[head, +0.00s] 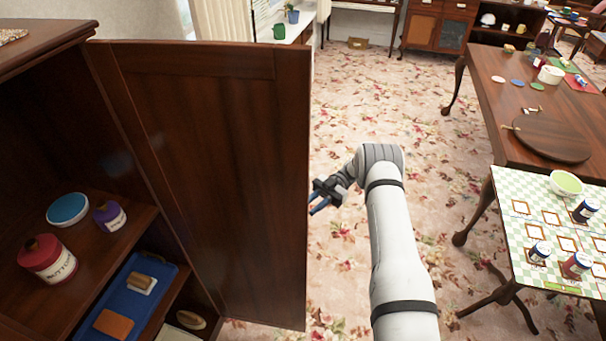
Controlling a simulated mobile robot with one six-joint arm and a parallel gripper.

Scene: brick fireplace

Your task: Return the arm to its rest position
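My arm reaches forward from the bottom of the head view, over the flowered carpet. It bends left at the wrist. My gripper (316,203) points left, close to the edge of the open cabinet door (215,180).
The cabinet (50,50) at left holds a red jar (47,258), a purple jar (110,215) and a blue tray (150,305). A dark table (490,90) and a checked table (520,205) stand at right. Carpet (375,100) ahead is clear.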

